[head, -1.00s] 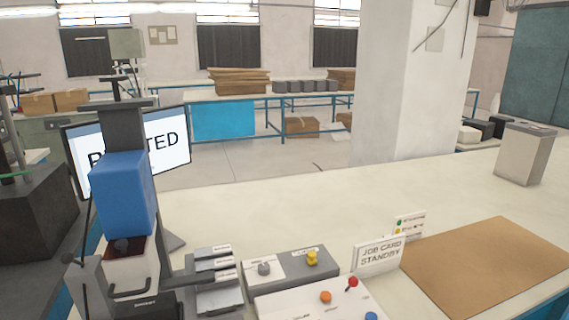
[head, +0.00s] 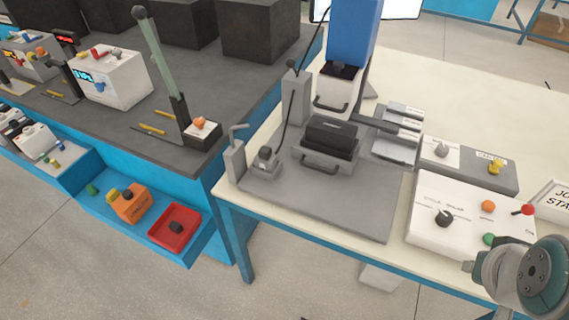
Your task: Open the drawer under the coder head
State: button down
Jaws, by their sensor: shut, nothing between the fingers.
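The coder head shows as a tall blue housing (head: 353,32) at the top middle of the head view. Directly under it is a white drawer-like box (head: 337,88) with a dark curved handle across its front. I cannot tell from this angle whether it is fully shut. In front of it, on the grey base plate, a grey holder (head: 322,164) with its own handle carries a dark block (head: 331,136). A rounded part of my arm is at the lower right, well apart from the drawer. My gripper's fingers are not visible.
A white control panel (head: 457,240) with knobs and a red-tipped lever is to the right. Grey stepped blocks (head: 397,143) stand beside the head. A grey post (head: 234,160) stands at left. The grey base plate (head: 365,218) has bare room in front.

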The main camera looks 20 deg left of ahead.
aim_at(337, 161)
jog(key=u, duration=0.95)
jog(key=i+l+u, duration=0.15)
jog(key=i, duration=0.15)
jog(key=i+l+u, duration=0.15)
jog(key=i, duration=0.15)
